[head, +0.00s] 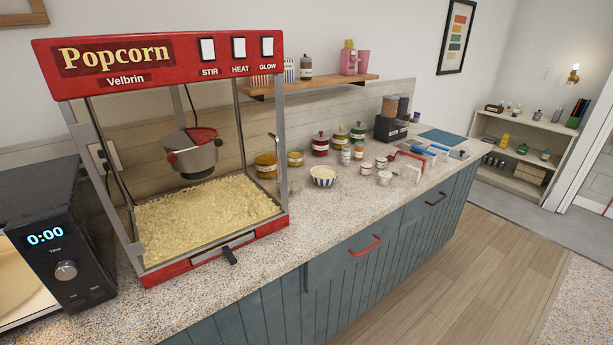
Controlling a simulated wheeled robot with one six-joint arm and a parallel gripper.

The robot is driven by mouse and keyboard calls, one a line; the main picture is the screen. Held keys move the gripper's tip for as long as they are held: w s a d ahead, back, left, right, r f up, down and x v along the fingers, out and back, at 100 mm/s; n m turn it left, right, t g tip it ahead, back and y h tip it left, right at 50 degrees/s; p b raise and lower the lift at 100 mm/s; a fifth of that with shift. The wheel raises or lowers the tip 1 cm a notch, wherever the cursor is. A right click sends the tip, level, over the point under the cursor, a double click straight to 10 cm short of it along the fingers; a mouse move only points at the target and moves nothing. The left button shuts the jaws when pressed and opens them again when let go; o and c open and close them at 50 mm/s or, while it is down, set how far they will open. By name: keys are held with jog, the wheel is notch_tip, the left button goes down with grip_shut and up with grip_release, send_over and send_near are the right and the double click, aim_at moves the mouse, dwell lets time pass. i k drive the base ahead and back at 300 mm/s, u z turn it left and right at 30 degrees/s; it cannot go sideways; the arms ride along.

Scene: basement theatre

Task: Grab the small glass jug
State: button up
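A red popcorn machine (160,62) fills the left of the speckled counter (330,218), beside a black microwave (60,240). A striped bowl (323,176) and several lidded jars (320,145) crowd the middle. Wooden floor (480,265) in front is clear.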

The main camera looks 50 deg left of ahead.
aim_at(290, 178)
jog(key=u, duration=0.35)
jog(key=i, duration=1.2)
jog(key=u, duration=1.85)
jog(key=i, duration=1)
jog(key=u, duration=1)
